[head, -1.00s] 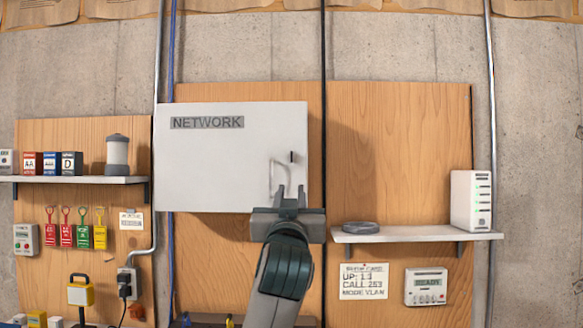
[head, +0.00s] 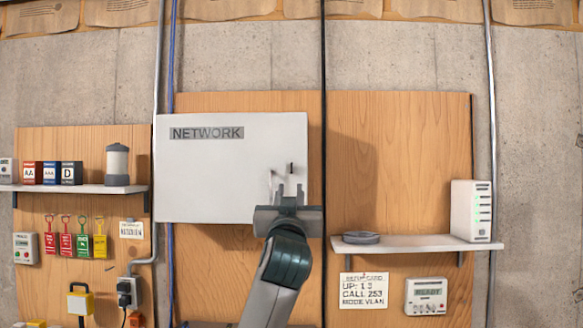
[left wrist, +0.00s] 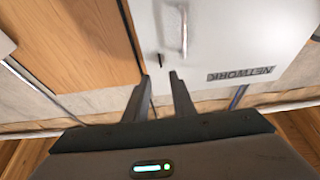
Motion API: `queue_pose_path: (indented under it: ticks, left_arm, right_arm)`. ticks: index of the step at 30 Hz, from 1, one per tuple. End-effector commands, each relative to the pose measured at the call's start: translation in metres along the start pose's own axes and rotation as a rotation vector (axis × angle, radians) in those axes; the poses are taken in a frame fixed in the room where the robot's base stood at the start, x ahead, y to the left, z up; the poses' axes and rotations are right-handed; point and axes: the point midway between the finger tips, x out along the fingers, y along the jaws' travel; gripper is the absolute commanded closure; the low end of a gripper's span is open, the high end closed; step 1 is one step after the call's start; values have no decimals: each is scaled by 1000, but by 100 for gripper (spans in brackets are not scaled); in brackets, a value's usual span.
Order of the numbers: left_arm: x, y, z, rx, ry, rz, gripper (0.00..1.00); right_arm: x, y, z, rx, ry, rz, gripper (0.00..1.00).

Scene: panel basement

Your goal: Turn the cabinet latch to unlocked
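The pale grey NETWORK cabinet (head: 200,180) hangs on the wood panel, its door closed. Its latch (head: 291,168) is a small dark upright piece near the door's right edge; it also shows in the left wrist view (left wrist: 160,59). A pale bar handle (head: 271,181) stands just left of the latch, partly hidden by my left gripper. My left gripper (head: 289,186) is open and empty, its two fingers pointing up just below the latch. In the left wrist view the fingertips (left wrist: 159,77) are apart, with the latch ahead of the gap and not between them. My right gripper is not in view.
A shelf (head: 415,243) with a white router (head: 471,211) and a dark coil (head: 361,237) juts out right of the cabinet. Another shelf (head: 100,189) with boxes and a canister (head: 117,164) is at left. A black cable (head: 323,110) runs vertically beside the cabinet.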

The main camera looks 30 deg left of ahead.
Motion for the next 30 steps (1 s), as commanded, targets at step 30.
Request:
queue_pose_path:
  ticks: [30]
  left_arm:
    - [123, 0, 1, 1, -1, -1, 77]
  right_arm:
    - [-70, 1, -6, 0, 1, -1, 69]
